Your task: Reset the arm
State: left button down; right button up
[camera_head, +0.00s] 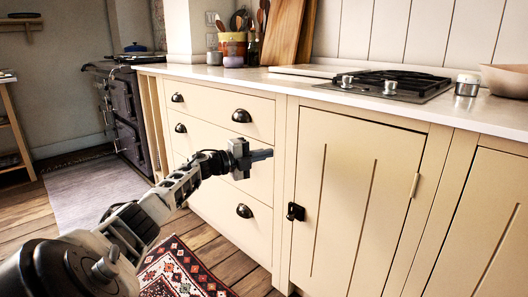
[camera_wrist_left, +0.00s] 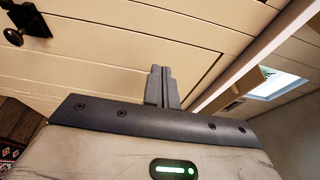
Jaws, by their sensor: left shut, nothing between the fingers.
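My left arm comes in from the lower left in the head view, and its gripper (camera_head: 262,155) is held in front of the cream drawers (camera_head: 222,117). The left gripper is shut with nothing in it. In the left wrist view its fingers (camera_wrist_left: 161,72) are pressed together, with the cream cabinet front (camera_wrist_left: 110,45) behind them. I cannot tell the exact gap between the fingertips and the cabinet. My right gripper is not in view.
The counter (camera_head: 290,83) holds a black hob (camera_head: 390,84), a utensil pot (camera_head: 232,47) and a metal tin (camera_head: 467,85). A cupboard door with a black latch (camera_head: 295,212) is shut. A patterned rug (camera_head: 182,272) and a grey rug (camera_head: 93,188) lie on the wooden floor.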

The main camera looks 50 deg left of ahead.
pick_arm(q)
jog(key=s+a, duration=0.5)
jog(key=shift+s+f, duration=0.15)
jog(key=shift+s, duration=0.1)
